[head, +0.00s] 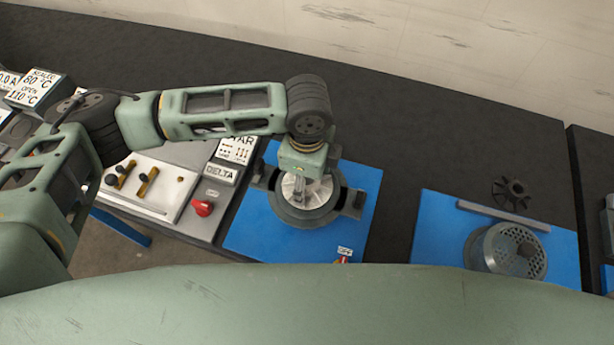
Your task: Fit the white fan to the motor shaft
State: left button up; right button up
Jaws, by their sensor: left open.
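The white fan (290,187) lies inside the round grey motor housing (306,219) on the left blue mat. My left gripper (304,190) points down over the fan from above, its fingers at the fan's middle. It is open. The motor shaft is hidden by the gripper and the fan, so I cannot tell whether the fan sits fully on it. My right gripper is not in view.
A black fan (510,193) lies behind a grey bar (503,215) near the right blue mat (436,232). A perforated grey cover (483,250) is on that mat. A panel with a red knob (202,208) stands left. Dark bench between the mats is clear.

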pick_arm(q)
notch_tip(320, 180, up, 12)
dwell(0.6)
dwell(0.5)
